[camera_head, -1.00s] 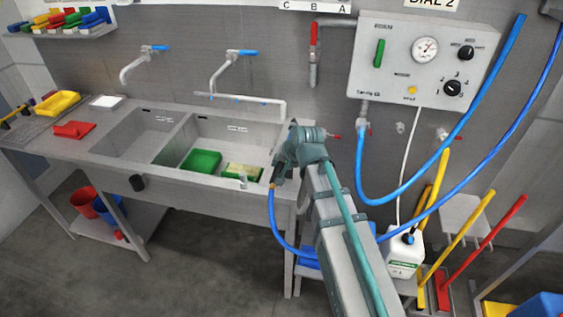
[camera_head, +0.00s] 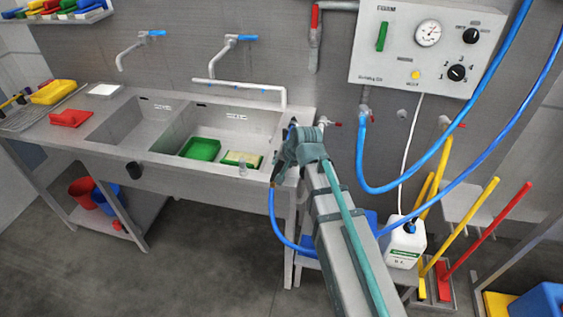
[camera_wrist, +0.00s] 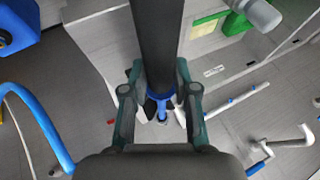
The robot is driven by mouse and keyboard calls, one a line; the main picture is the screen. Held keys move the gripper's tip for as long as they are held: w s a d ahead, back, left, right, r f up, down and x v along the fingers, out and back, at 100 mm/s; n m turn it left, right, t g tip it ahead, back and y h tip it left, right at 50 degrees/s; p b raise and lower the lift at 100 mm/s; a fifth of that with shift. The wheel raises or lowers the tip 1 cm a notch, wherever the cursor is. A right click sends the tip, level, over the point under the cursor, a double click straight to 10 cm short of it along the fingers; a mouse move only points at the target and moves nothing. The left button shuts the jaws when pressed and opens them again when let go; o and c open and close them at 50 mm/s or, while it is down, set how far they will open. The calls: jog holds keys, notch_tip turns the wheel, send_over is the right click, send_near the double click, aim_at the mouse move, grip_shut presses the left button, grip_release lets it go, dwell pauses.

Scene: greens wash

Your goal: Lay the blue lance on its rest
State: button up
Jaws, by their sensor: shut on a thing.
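My gripper (camera_wrist: 160,105) is shut around the lance in the wrist view. The lance shows as a thick dark tube (camera_wrist: 157,45) with a blue collar (camera_wrist: 160,97) between the fingers. In the camera_head view my gripper (camera_head: 284,170) is at the right front corner of the sink unit, and my wrist hides most of the lance. A blue hose (camera_head: 272,215) hangs down from the gripper area. I cannot clearly identify the lance's rest in either view.
The sink (camera_head: 240,120) holds a green tray (camera_head: 200,149) and a pale block in a second green tray. A dial panel (camera_head: 425,45) and blue hoses (camera_head: 362,160) are on the wall to the right. A white canister (camera_head: 405,243) and upright brushes stand below.

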jog(key=o, duration=0.8)
jog(key=shift+r, duration=0.1)
jog(key=v, duration=1.2)
jog(key=s+d+f+n+g+h, duration=0.1)
jog(key=s+d+f+g, duration=0.2)
jog(key=f, duration=0.8)
jog(key=s+d+f+n+g+h, duration=0.1)
jog(key=s+d+f, duration=0.3)
jog(key=f, duration=0.6)
jog(key=s+d+f+n+g+h, duration=0.15)
jog(key=s+f, duration=0.35)
jog(key=f, duration=0.6)
jog(key=s+d+f+g, duration=0.2)
jog(key=s+f, duration=0.5)
jog(key=s, duration=0.3)
jog(key=s+d+f+g, duration=0.2)
jog(key=s+f, duration=0.4)
jog(key=s, duration=0.4)
jog(key=s+d+f+g, duration=0.3)
jog(key=s+f, duration=0.4)
jog(key=s, duration=0.3)
jog(key=shift+s+d+f, duration=0.15)
jog(key=shift+s+f, duration=0.15)
